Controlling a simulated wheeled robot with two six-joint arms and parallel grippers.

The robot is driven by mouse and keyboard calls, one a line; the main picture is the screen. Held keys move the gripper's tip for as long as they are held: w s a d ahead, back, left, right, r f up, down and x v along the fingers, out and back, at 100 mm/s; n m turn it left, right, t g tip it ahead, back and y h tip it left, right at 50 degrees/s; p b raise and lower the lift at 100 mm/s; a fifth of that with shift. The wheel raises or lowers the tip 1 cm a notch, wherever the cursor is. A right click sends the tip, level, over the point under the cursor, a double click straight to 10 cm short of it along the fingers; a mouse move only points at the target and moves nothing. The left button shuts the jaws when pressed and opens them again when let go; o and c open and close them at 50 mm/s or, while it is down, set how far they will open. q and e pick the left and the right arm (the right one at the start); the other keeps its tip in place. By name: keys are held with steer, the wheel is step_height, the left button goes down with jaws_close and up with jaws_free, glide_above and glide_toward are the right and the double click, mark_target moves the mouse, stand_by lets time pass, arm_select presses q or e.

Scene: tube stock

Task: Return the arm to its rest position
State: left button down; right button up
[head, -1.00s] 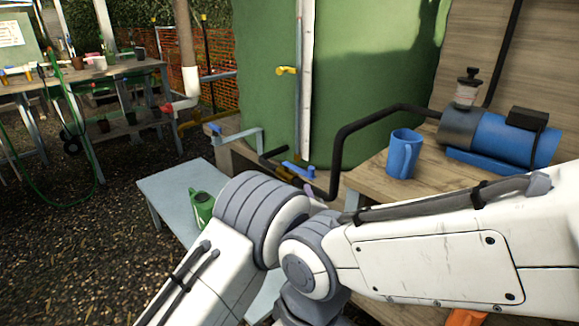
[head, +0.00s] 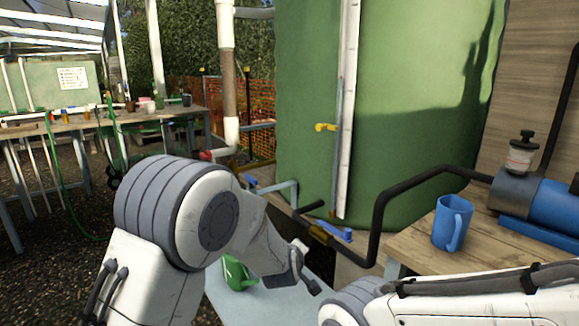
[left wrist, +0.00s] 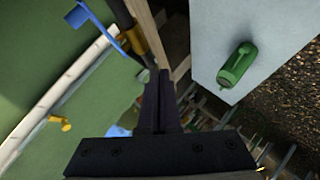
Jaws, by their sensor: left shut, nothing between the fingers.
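My left arm comes in from the left and bends at a large grey joint. Its gripper (head: 314,288) is at the lower middle of the head view, over the pale blue bench (head: 262,302). In the left wrist view the left gripper's dark fingers (left wrist: 158,85) are together with nothing between them. My right arm crosses the bottom right of the head view; its gripper is out of the picture. A green watering can (head: 239,274) stands on the bench, partly behind my left arm. It also shows in the left wrist view (left wrist: 238,65).
A blue mug (head: 452,222) stands on the wooden shelf (head: 425,249) at right, beside a blue pump (head: 545,205). A black pipe (head: 378,215) runs from the pump toward the big green tank (head: 425,120). Blue-handled (head: 335,232) and yellow (head: 325,127) valves are by the tank.

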arm_select(q)
steer(key=s+a+f+m+g+y, duration=0.15)
steer(key=s+a+m+g, duration=0.3)
steer(key=s+a, duration=0.75)
steer(key=s+a+f+m+g+y, duration=0.15)
steer(key=s+a+m+g, duration=0.5)
steer(key=s, duration=0.95)
steer(key=s+d+r+m+h, duration=0.1)
steer(key=s+d+r+m, duration=0.15)
steer(key=s+d, duration=0.4)
steer(key=s+d+r+m+h, duration=0.1)
steer(key=s+d+r+m, duration=0.15)
steer(key=s+d, duration=0.35)
step_height(320, 180, up, 26)
steer(key=p, duration=2.6)
steer(key=shift+s+a+g, duration=0.15)
steer(key=shift+a+g, duration=0.25)
